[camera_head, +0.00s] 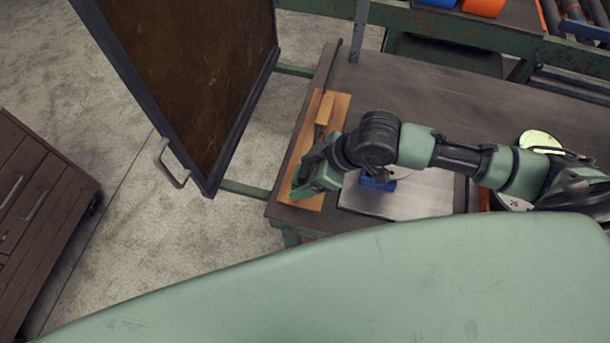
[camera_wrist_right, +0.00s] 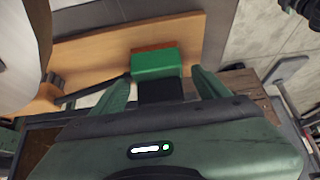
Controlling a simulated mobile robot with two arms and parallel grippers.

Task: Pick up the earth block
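A small green block (camera_wrist_right: 155,65) with a brown-orange back edge and a black part below it shows in the right wrist view; it may be the earth block. My right gripper (camera_wrist_right: 163,80) is open, with one finger on each side of the block and a visible gap on both sides. In the head view, my right gripper (camera_head: 308,178) is over the near end of a wooden board (camera_head: 333,108) on the table's left side. The block is not clear there, with the gripper covering that area. My left gripper is not in view.
The workbench (camera_head: 425,85) carries a grey metal plate (camera_head: 420,195) with a blue item (camera_head: 377,183) on it, right of the gripper. A dark panel (camera_head: 195,70) with a handle stands left of the bench. A drawer cabinet (camera_head: 35,215) stands far left, with floor between.

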